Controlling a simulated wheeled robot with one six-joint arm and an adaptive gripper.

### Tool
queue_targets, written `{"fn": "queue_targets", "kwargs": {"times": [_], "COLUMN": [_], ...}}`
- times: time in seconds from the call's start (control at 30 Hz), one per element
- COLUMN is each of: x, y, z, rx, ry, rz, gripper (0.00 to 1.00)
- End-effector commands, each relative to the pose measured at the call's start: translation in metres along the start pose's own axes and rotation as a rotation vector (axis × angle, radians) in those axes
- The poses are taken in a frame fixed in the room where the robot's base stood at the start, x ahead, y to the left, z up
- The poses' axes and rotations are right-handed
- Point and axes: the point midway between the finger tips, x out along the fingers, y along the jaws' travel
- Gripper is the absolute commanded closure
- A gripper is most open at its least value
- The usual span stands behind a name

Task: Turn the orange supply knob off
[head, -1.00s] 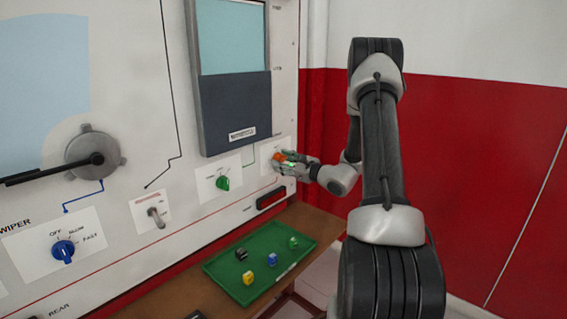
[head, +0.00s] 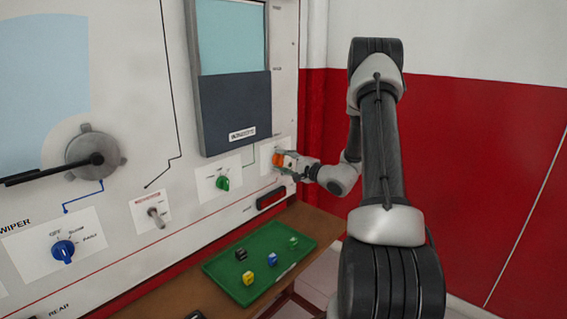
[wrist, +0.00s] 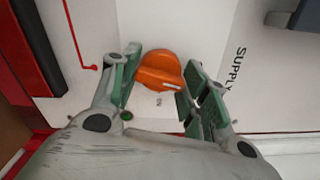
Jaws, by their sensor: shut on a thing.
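The orange supply knob (head: 277,159) is on the white panel plate at the right end of the wall board. In the wrist view the knob (wrist: 160,68) sits between green-padded fingers, beside the printed word SUPPLY. A small pale mark shows on the knob's lower right edge, and ON is printed just below the knob. My gripper (head: 287,161) is shut on the knob. It also shows in the wrist view (wrist: 160,76), one finger on each side. I cannot read an OFF label.
A green knob (head: 222,183) is left of the supply knob. A dark-framed screen (head: 235,105) is above. A green tray (head: 222,270) with several small coloured cubes lies on the wooden bench (head: 318,230) below. The red and white wall is at the right.

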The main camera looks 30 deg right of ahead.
Motion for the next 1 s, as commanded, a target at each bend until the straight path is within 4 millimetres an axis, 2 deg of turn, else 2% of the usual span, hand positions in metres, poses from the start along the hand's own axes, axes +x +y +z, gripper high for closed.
{"fn": "queue_targets", "kwargs": {"times": [0.4, 1.0], "x": [-0.0006, -0.0007], "y": [0.0014, 0.0021], "z": [0.0004, 0.0006], "rx": [-0.227, -0.274], "ry": [-0.001, -0.001], "rz": [0.003, 0.004], "gripper": [0.79, 0.79]}}
